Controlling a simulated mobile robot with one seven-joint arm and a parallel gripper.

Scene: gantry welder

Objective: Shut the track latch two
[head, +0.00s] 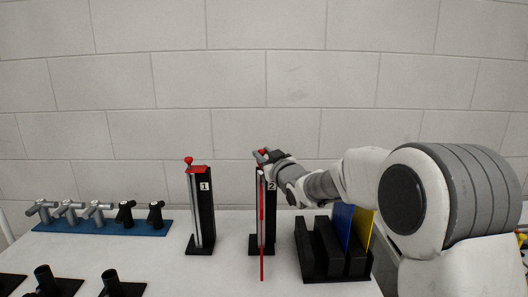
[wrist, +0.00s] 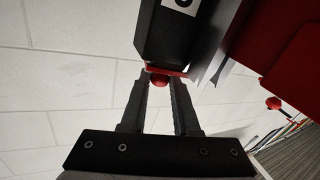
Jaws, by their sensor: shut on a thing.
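Track latch two (head: 268,215) is a black upright post on a black foot, marked "2", with a pale metal rail. A thin red bar (head: 262,235) hangs down along its front, its lower end reaching below the foot in the picture. My gripper (head: 264,156) is at the top of this post, reaching in from the right. In the wrist view its dark fingers (wrist: 160,84) are shut on a small red knob (wrist: 158,79) at the post's end. The post (wrist: 172,35) and a large red piece (wrist: 285,55) fill the upper right there. The fingers partly hide the knob.
Track latch one (head: 205,210), a like post with a red knob on top, stands to the left. A black rack (head: 308,262) with blue and yellow plates stands close right, under my arm. A blue strip (head: 85,228) with several clamps lies far left.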

